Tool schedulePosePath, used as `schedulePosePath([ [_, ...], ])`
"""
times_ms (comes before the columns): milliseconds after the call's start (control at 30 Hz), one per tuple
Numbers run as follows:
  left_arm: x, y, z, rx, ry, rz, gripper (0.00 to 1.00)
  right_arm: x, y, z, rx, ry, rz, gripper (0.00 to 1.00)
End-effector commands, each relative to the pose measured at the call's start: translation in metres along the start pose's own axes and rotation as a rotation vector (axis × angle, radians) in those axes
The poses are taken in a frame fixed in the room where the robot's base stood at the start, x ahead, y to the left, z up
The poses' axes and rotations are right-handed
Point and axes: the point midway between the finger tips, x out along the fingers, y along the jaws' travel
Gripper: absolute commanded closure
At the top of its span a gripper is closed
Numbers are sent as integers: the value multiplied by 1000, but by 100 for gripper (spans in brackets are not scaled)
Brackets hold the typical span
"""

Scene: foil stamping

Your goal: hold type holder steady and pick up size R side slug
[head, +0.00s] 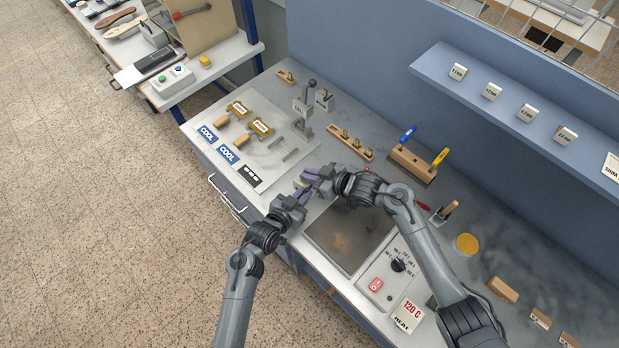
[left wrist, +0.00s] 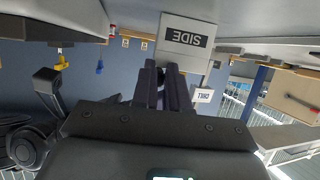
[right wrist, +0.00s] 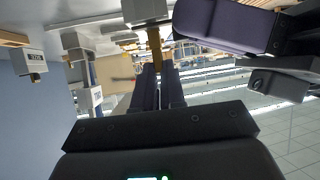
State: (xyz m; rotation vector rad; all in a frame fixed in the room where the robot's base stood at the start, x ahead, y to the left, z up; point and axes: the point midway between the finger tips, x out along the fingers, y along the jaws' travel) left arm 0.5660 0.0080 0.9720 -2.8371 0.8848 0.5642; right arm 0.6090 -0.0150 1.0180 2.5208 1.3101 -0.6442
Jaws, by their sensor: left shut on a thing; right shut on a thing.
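My left gripper (head: 302,194) and right gripper (head: 315,175) meet close together at the bench's front, beside the hot plate. In the right wrist view my right gripper's fingers (right wrist: 156,80) are shut on an upright brass-coloured piece (right wrist: 154,48), which meets a grey block (right wrist: 145,11). I cannot tell whether this piece is the size R side slug. In the left wrist view a pale block labelled SIDE (left wrist: 187,38) lies just beyond my left fingers (left wrist: 164,85). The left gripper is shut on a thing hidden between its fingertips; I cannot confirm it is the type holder.
The hot plate (head: 345,238) and its control box (head: 392,272) lie right of the grippers. COOL cards (head: 228,154) lie left. A wooden tool block (head: 411,164) stands farther right.

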Motion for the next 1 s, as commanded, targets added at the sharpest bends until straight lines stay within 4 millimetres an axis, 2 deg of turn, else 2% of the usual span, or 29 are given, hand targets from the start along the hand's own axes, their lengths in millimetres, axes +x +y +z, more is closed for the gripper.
schedulePosePath([
  [200,0,0,1,0,-1,0,100,-19,1,-36,-4,3,2,100],
  [400,0,0,1,0,-1,0,100,-32,1,-59,-2,2,2,100],
  [600,0,0,1,0,-1,0,100,-38,0,-69,0,1,1,100],
  [867,0,0,1,0,-1,0,100,-38,0,-70,1,0,1,100],
  [900,0,0,1,0,-1,0,80,-38,0,-70,0,1,1,100],
  [1000,0,0,1,0,-1,0,65,-38,0,-70,0,1,1,100],
])
